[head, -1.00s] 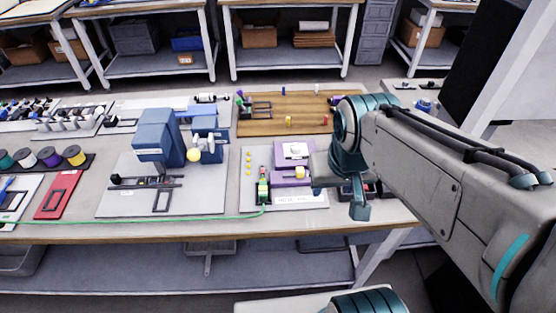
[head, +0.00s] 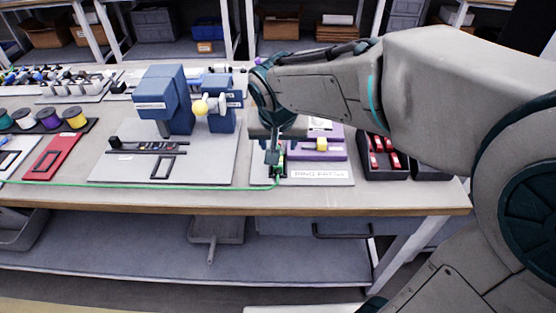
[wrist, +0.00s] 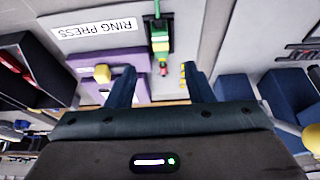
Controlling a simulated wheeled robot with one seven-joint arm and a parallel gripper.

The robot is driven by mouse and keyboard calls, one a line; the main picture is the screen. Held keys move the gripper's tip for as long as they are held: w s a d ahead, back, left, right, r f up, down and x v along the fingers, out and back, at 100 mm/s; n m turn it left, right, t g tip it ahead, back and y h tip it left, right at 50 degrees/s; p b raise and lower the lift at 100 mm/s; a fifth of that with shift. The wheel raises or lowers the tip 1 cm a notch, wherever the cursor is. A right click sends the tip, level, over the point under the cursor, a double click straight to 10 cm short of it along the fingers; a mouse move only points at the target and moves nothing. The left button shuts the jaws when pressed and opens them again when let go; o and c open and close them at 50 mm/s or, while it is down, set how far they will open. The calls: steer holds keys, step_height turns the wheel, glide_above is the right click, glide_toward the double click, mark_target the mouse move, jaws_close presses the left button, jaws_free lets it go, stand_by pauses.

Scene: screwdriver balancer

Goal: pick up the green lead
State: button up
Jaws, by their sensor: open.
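The green lead (head: 150,187) runs along the front of the bench from the left and ends in a green piece at the ring press station. In the wrist view its green end (wrist: 161,38) sits in a dark holder, with a yellow band and a red tip pointing towards my gripper. My gripper (wrist: 159,74) is open, one finger on each side of the line of that end, with nothing held. In the head view my gripper (head: 272,157) is over the station and partly hides the lead's end. Whether the fingers touch it I cannot tell.
The purple ring press (head: 318,148) with a yellow block stands right of the lead's end. A dark bin (head: 378,174) with red parts is further right. A blue machine (head: 165,100) on a grey plate stands left. The bench front edge is close.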

steer(key=b+x, duration=0.1)
steer(key=x, duration=0.8)
steer(key=shift+a+f, duration=0.1)
steer(key=shift+f, duration=0.15)
steer(key=c, duration=1)
